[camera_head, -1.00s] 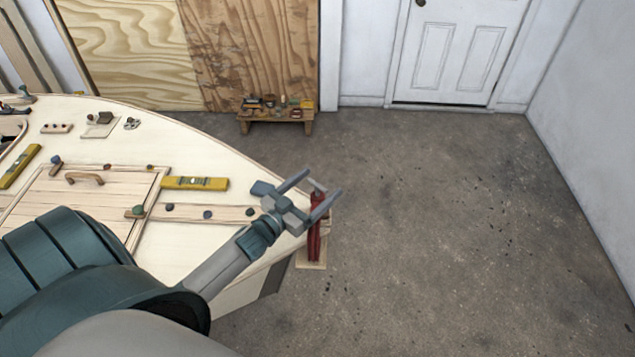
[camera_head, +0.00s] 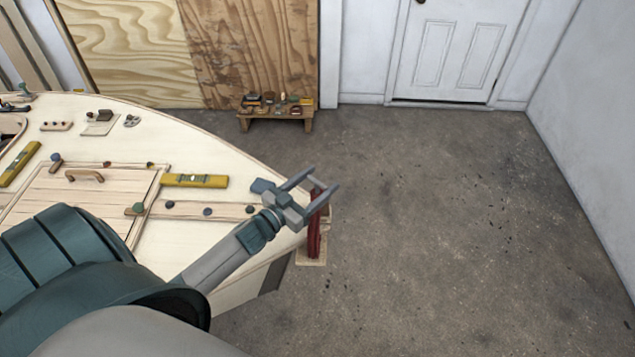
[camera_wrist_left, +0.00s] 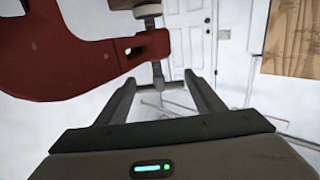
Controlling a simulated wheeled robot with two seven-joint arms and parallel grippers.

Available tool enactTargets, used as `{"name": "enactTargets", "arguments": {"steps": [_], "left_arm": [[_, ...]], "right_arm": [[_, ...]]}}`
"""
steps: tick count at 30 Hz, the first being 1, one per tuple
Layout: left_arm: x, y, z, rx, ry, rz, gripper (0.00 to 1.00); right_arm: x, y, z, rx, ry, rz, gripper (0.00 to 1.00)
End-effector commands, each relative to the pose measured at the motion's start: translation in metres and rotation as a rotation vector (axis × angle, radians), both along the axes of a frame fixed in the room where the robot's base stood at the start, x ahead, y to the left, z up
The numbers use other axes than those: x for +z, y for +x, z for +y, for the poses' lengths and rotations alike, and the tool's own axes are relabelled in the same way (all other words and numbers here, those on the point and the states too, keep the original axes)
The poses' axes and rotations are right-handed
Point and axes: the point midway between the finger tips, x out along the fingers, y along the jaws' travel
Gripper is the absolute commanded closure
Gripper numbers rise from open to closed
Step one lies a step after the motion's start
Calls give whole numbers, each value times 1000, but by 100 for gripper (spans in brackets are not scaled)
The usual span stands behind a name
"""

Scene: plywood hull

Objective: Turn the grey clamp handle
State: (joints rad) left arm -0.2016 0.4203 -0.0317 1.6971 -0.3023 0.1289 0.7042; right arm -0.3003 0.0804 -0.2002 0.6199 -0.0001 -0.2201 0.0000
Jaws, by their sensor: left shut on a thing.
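A red clamp (camera_head: 314,235) stands at the pointed end of the pale hull (camera_head: 225,240). Its red frame (camera_wrist_left: 60,65) fills the upper left of the left wrist view. A threaded screw comes down there to the grey clamp handle (camera_wrist_left: 158,76), which lies between my fingers. My left gripper (camera_head: 325,177) is at the top of the clamp, beyond the hull's edge, shut on the handle. Its two fingers also show in the left wrist view (camera_wrist_left: 160,85). In the head view the handle is too small to make out clearly. My right gripper is not in view.
Yellow levels (camera_head: 195,181), a hatch with a wooden handle (camera_head: 86,176) and a wooden strip with dark knobs (camera_head: 180,209) are on the deck under and beside my left arm. A low bench (camera_head: 275,117) stands by the plywood. The floor (camera_head: 450,220) at right is clear.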

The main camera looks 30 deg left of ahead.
Motion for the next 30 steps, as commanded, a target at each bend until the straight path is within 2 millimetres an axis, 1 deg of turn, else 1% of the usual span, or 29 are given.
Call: {"name": "enactTargets", "arguments": {"steps": [10,17,23,30], "left_arm": [[-1,1,2,-139,6,0,60],[-3,1,3,-286,9,1,60],[-4,1,2,-429,9,1,60],[-5,2,2,-608,8,-2,60]], "right_arm": [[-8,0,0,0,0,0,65],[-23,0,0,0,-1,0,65],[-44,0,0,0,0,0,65],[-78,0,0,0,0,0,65]]}}
